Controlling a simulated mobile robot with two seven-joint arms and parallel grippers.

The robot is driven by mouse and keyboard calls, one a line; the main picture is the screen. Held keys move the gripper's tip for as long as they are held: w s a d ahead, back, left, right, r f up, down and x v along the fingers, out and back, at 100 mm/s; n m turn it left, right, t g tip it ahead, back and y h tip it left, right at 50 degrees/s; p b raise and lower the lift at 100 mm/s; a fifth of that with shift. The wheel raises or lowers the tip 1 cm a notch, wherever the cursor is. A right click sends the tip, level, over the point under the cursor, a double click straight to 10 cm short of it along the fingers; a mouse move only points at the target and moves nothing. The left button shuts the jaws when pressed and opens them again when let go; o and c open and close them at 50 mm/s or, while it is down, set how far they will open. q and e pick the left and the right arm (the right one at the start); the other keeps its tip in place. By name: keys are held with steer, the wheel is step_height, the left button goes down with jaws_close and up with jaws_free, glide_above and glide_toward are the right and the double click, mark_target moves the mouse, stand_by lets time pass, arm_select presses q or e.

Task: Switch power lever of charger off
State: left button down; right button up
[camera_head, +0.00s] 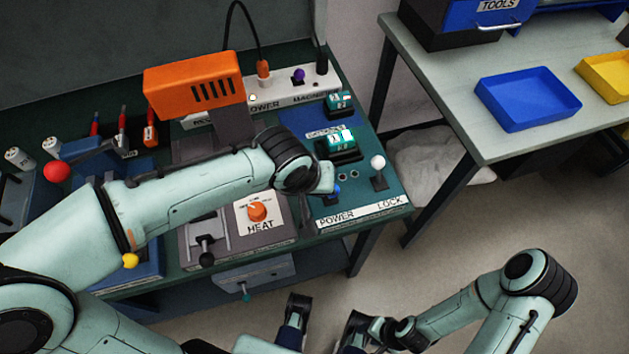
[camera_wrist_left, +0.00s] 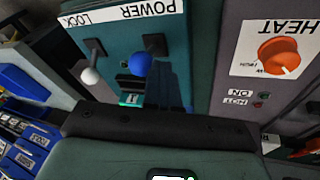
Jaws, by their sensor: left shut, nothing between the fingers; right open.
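The charger (camera_head: 398,196) is the teal panel labelled POWER and LOCK at the right end of the bench. Its blue-knobbed power lever (camera_head: 334,188) is mostly behind my left wrist in the head view. My right gripper (camera_head: 326,318) is open and empty, low in front of the bench.
The HEAT panel with its orange dial (camera_head: 257,211) adjoins the charger on the left. An orange box (camera_head: 194,85) stands at the back. A side table with a blue tray (camera_head: 527,98) is at right; floor lies between.

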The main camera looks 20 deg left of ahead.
arm_select(q)
steer(key=shift+s+d+f+b, duration=0.25)
steer(key=shift+f+b, duration=0.05)
steer(key=shift+b, duration=0.05)
steer(key=shift+s+r, duration=0.1)
steer(key=shift+r, duration=0.1)
steer(key=shift+r+p, duration=0.7)
steer(key=shift+r, duration=0.15)
